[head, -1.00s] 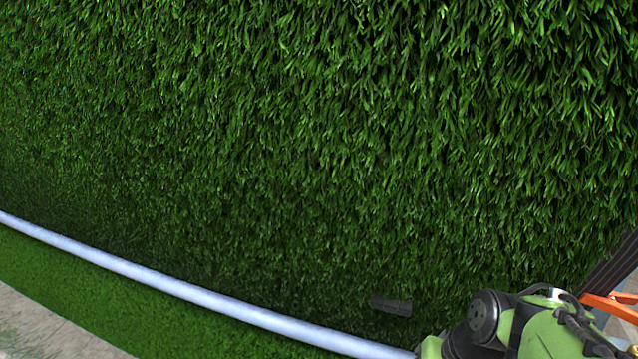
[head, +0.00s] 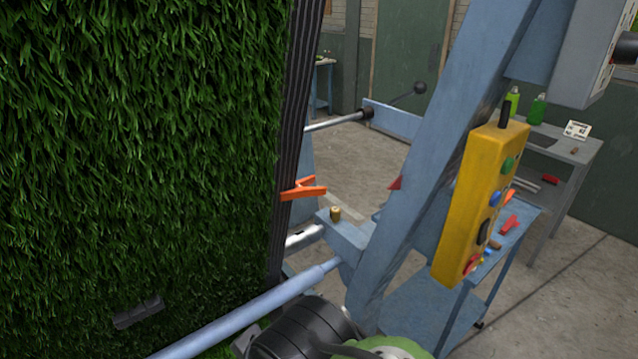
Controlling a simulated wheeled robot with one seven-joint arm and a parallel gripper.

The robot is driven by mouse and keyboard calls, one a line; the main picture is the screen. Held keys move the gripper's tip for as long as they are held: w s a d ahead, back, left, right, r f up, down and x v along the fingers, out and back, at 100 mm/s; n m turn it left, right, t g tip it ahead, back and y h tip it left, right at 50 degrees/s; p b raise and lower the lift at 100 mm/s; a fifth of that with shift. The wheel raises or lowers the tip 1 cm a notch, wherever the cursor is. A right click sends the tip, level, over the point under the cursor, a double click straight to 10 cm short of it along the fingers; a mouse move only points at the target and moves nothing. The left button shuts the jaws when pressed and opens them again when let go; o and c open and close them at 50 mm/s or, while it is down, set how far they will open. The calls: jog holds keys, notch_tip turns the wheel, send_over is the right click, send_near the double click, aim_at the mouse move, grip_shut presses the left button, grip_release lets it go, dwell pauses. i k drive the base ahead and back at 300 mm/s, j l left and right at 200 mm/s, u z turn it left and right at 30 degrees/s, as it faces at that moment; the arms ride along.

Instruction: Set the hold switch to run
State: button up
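A yellow control box (head: 478,205) hangs on the blue frame post at the right of the head view, tilted. Its face carries a green button (head: 508,164), a blue button (head: 495,198), a black switch-like part (head: 484,231) and a red button (head: 471,264). I cannot read labels, so I cannot tell which control is the hold switch or how it is set. My arm shows in part at the bottom, well left of and below the box. My gripper is not in view.
Hanging turf (head: 140,150) fills the left. A blue frame post (head: 440,150) and a pale roller bar (head: 250,310) stand close to my arm. An orange clamp (head: 303,189) is at the turf edge. Behind are a blue cart (head: 430,300) and a grey bench (head: 580,150).

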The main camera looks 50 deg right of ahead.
aim_at(469, 266)
jog(key=z, duration=2.65)
jog(key=k+l+u, duration=0.25)
jog(key=k+l, duration=0.3)
jog(key=l, duration=0.1)
